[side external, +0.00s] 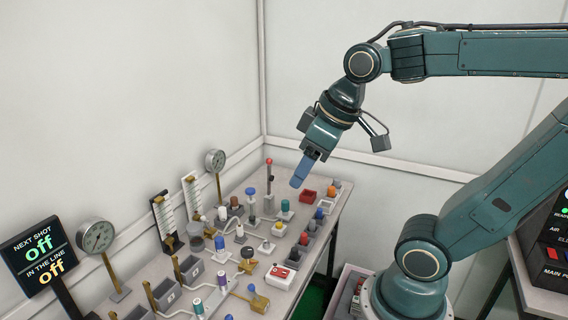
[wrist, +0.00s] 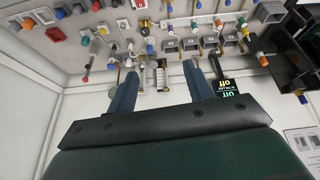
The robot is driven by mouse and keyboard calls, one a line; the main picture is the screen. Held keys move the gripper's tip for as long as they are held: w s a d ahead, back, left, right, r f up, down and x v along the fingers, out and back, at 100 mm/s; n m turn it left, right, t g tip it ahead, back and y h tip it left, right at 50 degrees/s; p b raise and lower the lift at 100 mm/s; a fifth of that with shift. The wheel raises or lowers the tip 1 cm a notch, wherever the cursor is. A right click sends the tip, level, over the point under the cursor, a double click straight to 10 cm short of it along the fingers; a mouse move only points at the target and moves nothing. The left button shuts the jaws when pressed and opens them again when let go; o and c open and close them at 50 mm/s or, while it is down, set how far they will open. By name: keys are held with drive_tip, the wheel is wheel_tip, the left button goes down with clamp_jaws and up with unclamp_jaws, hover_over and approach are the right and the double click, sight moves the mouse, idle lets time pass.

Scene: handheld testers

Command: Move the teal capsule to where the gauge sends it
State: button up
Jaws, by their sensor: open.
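Two teal-green pieces show on the bench in the side view: a teal-topped piece (side external: 285,206) near the middle back and a teal-capped piece (side external: 197,306) at the front. I cannot tell which is the capsule. A large round dial gauge (side external: 97,235) stands on a brass post at the left, and a smaller gauge (side external: 215,160) at the back; their readings are too small to make out. A black sign (side external: 39,256) reads "NEXT SHOT off, IN THE LINE off". My gripper (side external: 299,174) is open and empty, high above the bench; its fingers (wrist: 160,72) show apart in the wrist view.
Grey bins (side external: 191,269) with brass posts stand at the front left. A red tray (side external: 307,197) and small grey trays line the right edge. A white box with a red top (side external: 280,276) sits near the front. Upright scales (side external: 193,197) rise at the back. Small coloured pieces crowd the bench.

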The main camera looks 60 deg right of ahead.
drive_tip(key=w+d+n+g, duration=0.1)
drive_tip(key=w+d+n, duration=0.1)
drive_tip(key=w+d, duration=0.65)
drive_tip(key=n+y, duration=0.3)
drive_tip(key=n, duration=0.3)
hover_over(286, 201)
drive_tip(key=s+d, duration=0.4)
wheel_tip(286, 201, down, 22)
drive_tip(key=shift+w+a+g, duration=0.15)
drive_tip(key=shift+w+g, duration=0.15)
drive_tip(key=shift+g, duration=0.1)
drive_tip(key=shift+f, duration=0.2)
drive_tip(key=shift+x, duration=6.75)
drive_tip(key=shift+a, duration=0.2)
drive_tip(key=shift+r, duration=0.1)
clamp_jaws()
